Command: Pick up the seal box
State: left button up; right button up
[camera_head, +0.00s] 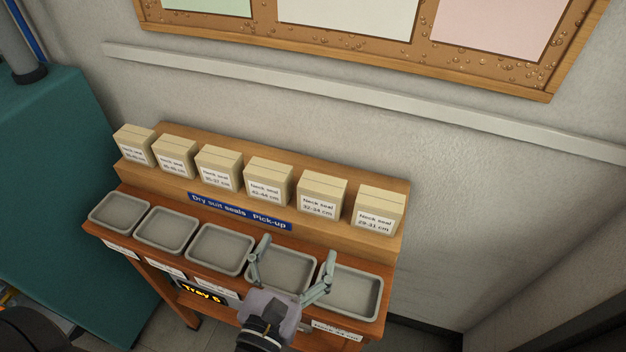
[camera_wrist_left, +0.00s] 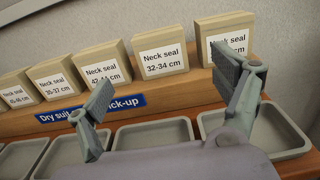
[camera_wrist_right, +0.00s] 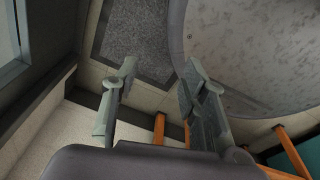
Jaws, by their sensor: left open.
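Several tan seal boxes stand in a row on the wooden shelf step (camera_head: 300,222). The box labelled "Neck seal 32-34 cm" (camera_head: 321,190) is second from the right and also shows in the left wrist view (camera_wrist_left: 161,57). The "29-31 cm" box (camera_head: 377,209) is at the right end; in the left wrist view a finger partly covers it. My left gripper (camera_head: 296,250) is open and empty, over the trays in front of the boxes. In the left wrist view its spread fingers (camera_wrist_left: 165,82) frame the 32-34 cm box beyond them, apart from it. My right gripper (camera_wrist_right: 160,66) is open and empty, away from the boxes.
Grey trays, such as the one at the right end (camera_head: 350,292), line the lower ledge before the boxes. A blue "Dry suit seals Pick-up" sign (camera_head: 240,211) is on the step front. A corkboard (camera_head: 480,75) and a rail (camera_head: 380,100) are on the wall behind. A teal cabinet (camera_head: 60,180) stands left.

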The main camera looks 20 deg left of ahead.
pick_arm(q)
jog(key=p, duration=0.4)
send_near(318, 198)
jog(key=w+r, duration=0.1)
jog(key=w, duration=0.1)
jog(key=w+p, duration=0.1)
jog(key=w, duration=0.4)
jog(key=shift+d+f, duration=0.1)
jog(key=shift+d, duration=0.05)
jog(key=shift+w, duration=0.25)
jog(key=shift+w+f, duration=0.1)
jog(key=shift+w, duration=0.25)
jog(key=w, duration=0.3)
jog(key=w+p, duration=0.1)
jog(key=shift+w+f, duration=0.25)
jog(key=shift+f, duration=0.05)
pick_arm(e)
jog(key=s+r, duration=0.3)
jog(key=r, duration=0.3)
jog(key=shift+s+a+r+g, duration=0.25)
jog(key=shift+a+r+g, duration=0.05)
jog(key=shift+r, duration=0.1)
pick_arm(q)
jog(key=shift+s, duration=0.1)
jog(key=shift+c, duration=0.7)
jog(key=c, duration=0.8)
pick_arm(e)
jog(key=shift+w+d, duration=0.1)
jog(key=shift+d, duration=0.05)
